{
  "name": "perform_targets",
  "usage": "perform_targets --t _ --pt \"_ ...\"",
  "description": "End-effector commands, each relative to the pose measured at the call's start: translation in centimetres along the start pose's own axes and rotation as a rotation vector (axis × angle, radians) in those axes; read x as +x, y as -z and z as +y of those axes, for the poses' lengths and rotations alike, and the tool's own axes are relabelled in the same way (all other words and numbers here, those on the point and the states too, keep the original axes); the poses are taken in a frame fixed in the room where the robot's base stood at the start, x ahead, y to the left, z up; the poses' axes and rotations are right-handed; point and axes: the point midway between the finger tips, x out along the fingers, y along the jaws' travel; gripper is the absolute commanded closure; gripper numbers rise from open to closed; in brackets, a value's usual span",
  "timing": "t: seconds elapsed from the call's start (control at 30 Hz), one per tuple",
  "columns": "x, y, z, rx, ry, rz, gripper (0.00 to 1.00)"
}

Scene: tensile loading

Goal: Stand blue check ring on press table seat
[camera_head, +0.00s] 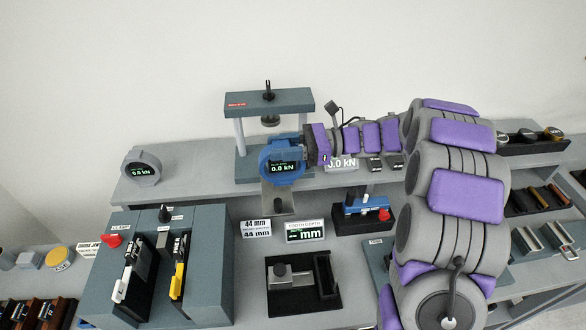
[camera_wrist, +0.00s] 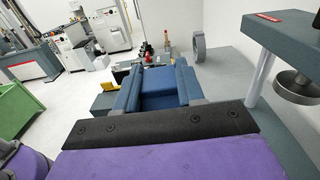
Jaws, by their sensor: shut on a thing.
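The blue check ring (camera_head: 266,163) has a dark face reading 0.0 kN. In the head view it stands upright in front of the press opening, at the end of my gripper (camera_head: 305,146). My gripper is shut on its right side. The press (camera_head: 268,102) has a grey crosshead, two columns and a round upper platen (camera_head: 270,121). Its base (camera_head: 246,167) is partly hidden by the ring. The seat is hidden, and I cannot tell whether the ring touches it.
A grey ring gauge (camera_head: 142,169) stands at the shelf's left end; it also shows in the wrist view (camera_wrist: 198,44). A grey bracket (camera_head: 278,198) hangs below the blue ring. A clamp unit (camera_head: 150,265) stands front left. The shelf between grey gauge and press is clear.

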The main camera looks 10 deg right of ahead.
Motion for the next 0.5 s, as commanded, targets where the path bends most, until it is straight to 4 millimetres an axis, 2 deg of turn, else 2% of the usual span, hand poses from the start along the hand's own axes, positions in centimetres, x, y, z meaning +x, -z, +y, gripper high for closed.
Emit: perform_targets --t 0.1,0.2,0.33,0.5 --pt "0.7 -0.6 -2.4 -0.004 0.005 -0.006 1.00" --pt "1.0 -0.8 -3.7 0.002 0.011 -0.010 1.00" --pt "1.2 -1.0 -4.6 0.006 0.018 -0.012 1.00" --pt "1.2 -1.1 -4.9 0.006 0.021 -0.012 1.00"
